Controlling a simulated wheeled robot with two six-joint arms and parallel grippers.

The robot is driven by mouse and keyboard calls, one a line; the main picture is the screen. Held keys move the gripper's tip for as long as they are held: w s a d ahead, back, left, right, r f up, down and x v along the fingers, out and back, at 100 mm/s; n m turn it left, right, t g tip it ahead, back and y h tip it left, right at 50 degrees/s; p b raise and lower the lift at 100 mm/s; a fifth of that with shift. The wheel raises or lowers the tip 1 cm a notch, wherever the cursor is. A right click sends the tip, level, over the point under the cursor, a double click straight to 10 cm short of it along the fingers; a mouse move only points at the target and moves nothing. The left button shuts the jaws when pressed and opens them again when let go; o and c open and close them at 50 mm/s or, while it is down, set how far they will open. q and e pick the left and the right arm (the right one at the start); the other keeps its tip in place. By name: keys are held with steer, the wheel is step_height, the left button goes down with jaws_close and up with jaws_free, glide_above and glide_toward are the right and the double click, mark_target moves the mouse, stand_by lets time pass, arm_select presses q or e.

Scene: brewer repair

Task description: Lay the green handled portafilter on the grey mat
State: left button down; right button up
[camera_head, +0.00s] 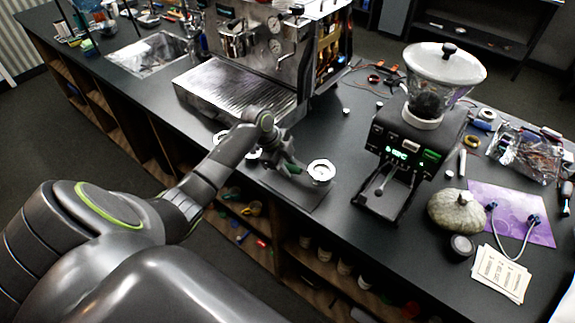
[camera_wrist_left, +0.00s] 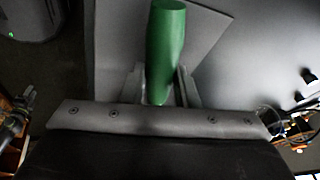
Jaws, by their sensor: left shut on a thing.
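The portafilter (camera_head: 321,171) shows its round metal head at the front edge of the counter in the head view. Its green handle (camera_wrist_left: 166,45) stands out in the left wrist view, between the fingers. My left gripper (camera_head: 287,163) is shut on the green handle. The grey mat (camera_head: 305,196) lies under the portafilter at the counter's front edge, and part of it shows in the left wrist view (camera_wrist_left: 205,30). I cannot tell whether the portafilter touches the mat. My right gripper is not in view.
The espresso machine (camera_head: 262,60) stands behind, with its drip tray facing the arm. The grinder (camera_head: 410,150) stands to the right of the portafilter. White round items (camera_head: 220,137) are partly hidden behind my left arm.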

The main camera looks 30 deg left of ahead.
arm_select(q)
steer(key=shift+f+b, duration=0.35)
steer(key=shift+f, duration=0.15)
steer(key=c, duration=1)
jaws_free()
steer(key=shift+c, duration=0.2)
